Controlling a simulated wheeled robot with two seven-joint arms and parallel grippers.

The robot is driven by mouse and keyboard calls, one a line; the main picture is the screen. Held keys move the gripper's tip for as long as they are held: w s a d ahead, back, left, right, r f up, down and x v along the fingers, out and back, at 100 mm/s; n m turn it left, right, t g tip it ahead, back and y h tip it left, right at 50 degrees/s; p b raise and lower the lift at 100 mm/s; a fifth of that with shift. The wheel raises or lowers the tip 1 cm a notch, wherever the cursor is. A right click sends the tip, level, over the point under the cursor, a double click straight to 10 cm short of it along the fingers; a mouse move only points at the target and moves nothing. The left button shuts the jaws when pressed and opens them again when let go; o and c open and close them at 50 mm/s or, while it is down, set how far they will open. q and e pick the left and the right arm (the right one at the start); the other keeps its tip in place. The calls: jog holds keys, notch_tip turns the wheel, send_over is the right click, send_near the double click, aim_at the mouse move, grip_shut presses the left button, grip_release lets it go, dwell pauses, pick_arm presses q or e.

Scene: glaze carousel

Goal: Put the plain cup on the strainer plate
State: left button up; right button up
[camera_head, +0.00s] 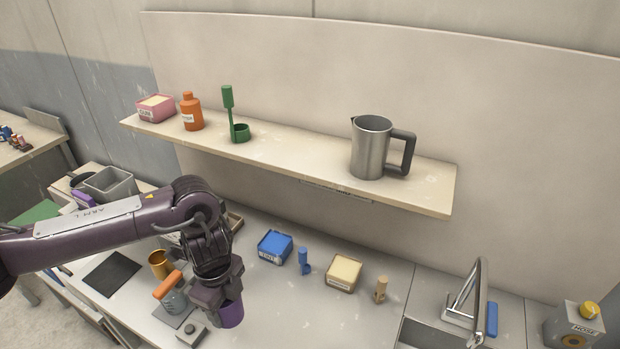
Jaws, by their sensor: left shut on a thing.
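My left gripper (216,294) is shut on a purple cup (232,314) above the grey worktop. The gripper hides the upper part of the cup. A gold-brown cup (158,264) stands on the worktop to the left. I cannot tell for sure which cup is the plain one. No plate is clearly a strainer plate; a flat dark square (111,274) lies left of the gold-brown cup. My right gripper is not in view.
An orange-handled grey tool (172,293) and a small grey box with a knob (190,333) are close to the gripper. Blue (275,247) and cream (344,272) tubs stand to the right, before a sink tap (470,295). A shelf (290,167) holding a steel jug (372,150) runs above.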

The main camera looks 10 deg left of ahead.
pick_arm(q)
jog(key=n, duration=0.1)
jog(key=n+b, duration=0.1)
jog(key=shift+w+d+n, duration=0.3)
jog(key=n+b, duration=0.1)
jog(key=n, duration=0.1)
jog(key=d+n+b, duration=0.1)
jog(key=n, duration=0.2)
jog(key=w+n+b, duration=0.1)
jog(key=n+b, duration=0.1)
jog(key=shift+w+d+r+n, duration=0.1)
jog(key=shift+d+r+n, duration=0.05)
jog(key=shift+r+n, duration=0.25)
jog(key=n, duration=0.2)
jog(key=n+b, duration=0.1)
jog(key=n, duration=0.1)
jog(key=n+b, duration=0.1)
jog(key=shift+w+d+r+n, duration=0.2)
jog(key=shift+r+n, duration=0.2)
jog(key=n, duration=0.1)
jog(key=n+b, duration=0.1)
jog(key=n, duration=0.1)
jog(key=shift+w+r, duration=0.1)
jog(key=shift+r, duration=0.15)
jog(key=shift+d+r+n+b, duration=0.1)
jog(key=shift+r+n+b, duration=0.2)
jog(key=shift+n, duration=0.7)
